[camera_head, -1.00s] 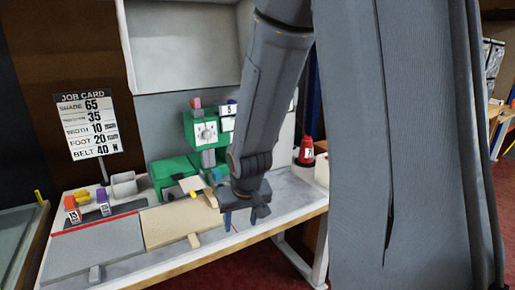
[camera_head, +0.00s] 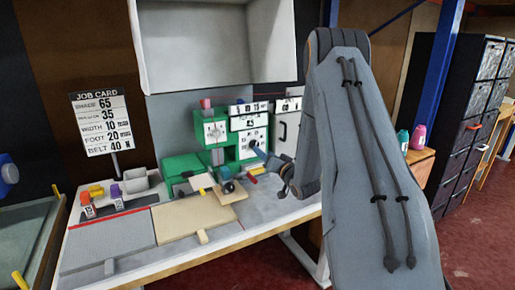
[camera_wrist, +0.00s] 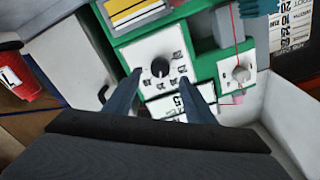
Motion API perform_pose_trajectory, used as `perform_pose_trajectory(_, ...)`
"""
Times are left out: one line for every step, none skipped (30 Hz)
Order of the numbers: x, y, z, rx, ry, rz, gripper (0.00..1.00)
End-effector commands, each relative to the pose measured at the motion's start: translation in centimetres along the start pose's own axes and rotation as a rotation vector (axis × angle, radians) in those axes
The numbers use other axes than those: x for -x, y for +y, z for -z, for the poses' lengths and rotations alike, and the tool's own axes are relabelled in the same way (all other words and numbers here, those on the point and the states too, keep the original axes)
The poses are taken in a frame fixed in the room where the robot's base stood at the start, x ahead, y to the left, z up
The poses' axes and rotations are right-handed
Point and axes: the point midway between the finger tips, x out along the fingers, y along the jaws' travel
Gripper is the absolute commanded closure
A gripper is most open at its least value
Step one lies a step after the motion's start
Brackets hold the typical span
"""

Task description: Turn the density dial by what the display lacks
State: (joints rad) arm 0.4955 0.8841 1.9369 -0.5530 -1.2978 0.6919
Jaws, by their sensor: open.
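The green machine (camera_head: 202,140) stands at the back of the bench. In the wrist view, a black dial knob (camera_wrist: 160,68) sits on a white plate with number marks around it. A second, pale round knob (camera_wrist: 240,74) is to its right. I cannot read which is the density dial. My gripper (camera_wrist: 160,81) is open, its fingers either side of the black knob in the picture; contact is not visible. In the head view, my gripper (camera_head: 266,158) points at the machine's right part. A white display (camera_head: 249,122) is above it, its number too small to read surely.
The job card (camera_head: 101,122) reads shade 65, an unclear line 35, width 10, foot 20, belt 40 N. Tan (camera_head: 185,222) and grey (camera_head: 105,245) pieces lie on the bench front. A red object (camera_wrist: 22,80) shows at the wrist view's left.

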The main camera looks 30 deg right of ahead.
Motion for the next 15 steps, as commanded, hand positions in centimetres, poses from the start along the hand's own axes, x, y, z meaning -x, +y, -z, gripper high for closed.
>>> perform_pose_trajectory(-0.8, -0.2, 0.1, 0.001, 0.0, 0.003, 0.5)
perform_pose_trajectory(-1.3, -0.2, 0.1, 0.001, 0.0, 0.002, 0.5)
perform_pose_trajectory(-1.9, -0.2, 0.0, 0.001, -0.001, 0.002, 0.5)
perform_pose_trajectory(-2.4, -0.2, 0.0, 0.002, -0.001, 0.002, 0.5)
perform_pose_trajectory(-2.9, -0.2, 0.0, 0.002, -0.001, 0.002, 0.5)
perform_pose_trajectory(-3.5, -0.2, 0.0, 0.002, -0.002, 0.001, 0.5)
perform_pose_trajectory(-3.9, -0.2, 0.0, 0.002, -0.001, 0.001, 0.5)
perform_pose_trajectory(-4.3, -0.2, 0.0, 0.002, -0.001, 0.001, 0.5)
perform_pose_trajectory(-4.8, -0.1, 0.0, 0.002, -0.001, 0.0, 0.5)
perform_pose_trajectory(-5.1, -0.1, 0.0, 0.002, -0.001, 0.0, 0.5)
perform_pose_trajectory(-5.4, -0.1, 0.0, 0.002, -0.001, -0.001, 0.5)
perform_pose_trajectory(-5.7, -0.1, 0.0, 0.002, -0.001, -0.001, 0.5)
perform_pose_trajectory(-5.9, -0.1, 0.0, 0.002, -0.001, -0.001, 0.5)
perform_pose_trajectory(-6.1, -0.1, 0.0, 0.001, -0.001, -0.001, 0.5)
perform_pose_trajectory(-6.2, -0.1, 0.0, 0.001, -0.002, -0.001, 0.5)
